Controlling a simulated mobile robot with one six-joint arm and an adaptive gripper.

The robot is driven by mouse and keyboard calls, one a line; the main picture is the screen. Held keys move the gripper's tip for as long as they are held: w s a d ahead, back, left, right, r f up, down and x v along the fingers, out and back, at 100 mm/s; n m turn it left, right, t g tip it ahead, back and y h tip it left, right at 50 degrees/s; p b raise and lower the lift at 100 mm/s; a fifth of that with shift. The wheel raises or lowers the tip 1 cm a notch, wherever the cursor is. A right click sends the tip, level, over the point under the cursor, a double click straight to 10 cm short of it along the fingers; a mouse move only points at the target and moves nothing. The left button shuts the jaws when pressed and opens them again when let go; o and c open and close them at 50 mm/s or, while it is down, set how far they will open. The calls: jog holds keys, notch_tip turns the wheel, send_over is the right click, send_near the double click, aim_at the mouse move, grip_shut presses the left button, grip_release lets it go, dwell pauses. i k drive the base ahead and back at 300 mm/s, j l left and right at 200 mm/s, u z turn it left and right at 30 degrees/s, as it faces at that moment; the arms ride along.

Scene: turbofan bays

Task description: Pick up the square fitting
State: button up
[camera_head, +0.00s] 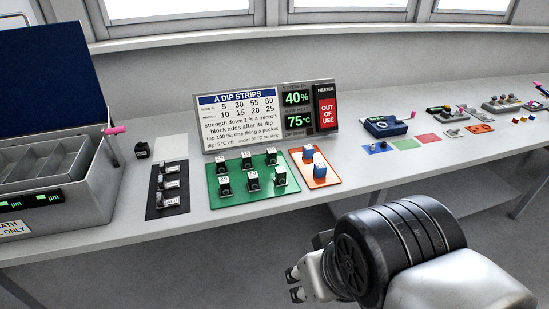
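No part is marked as the square fitting, and at this size I cannot tell which one it is. Several small black and silver fittings with white tops stand on a green mat (234,197). More silver and black fittings stand in a column on a black mat (157,211) to its left. Two blue blocks with pale tops stand on an orange mat (328,180) to its right. A lone black piece (142,150) sits on the bare table. My gripper (294,284) is low in the foreground, apart from all of these; whether its fingers are open is unclear.
A grey bath box (87,214) with a raised blue lid stands at the left. A sign panel (240,120) stands behind the mats; its heater part reads out of use. A blue device (384,127), coloured squares and more small parts fill the table's right side.

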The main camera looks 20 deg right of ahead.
aim_at(280, 180)
jog(key=i+j+z, duration=0.1)
jog(key=i+z, duration=0.3)
jog(key=i+j+z, duration=0.2)
jog(key=i+z, duration=0.15)
jog(key=i+j+z, duration=0.4)
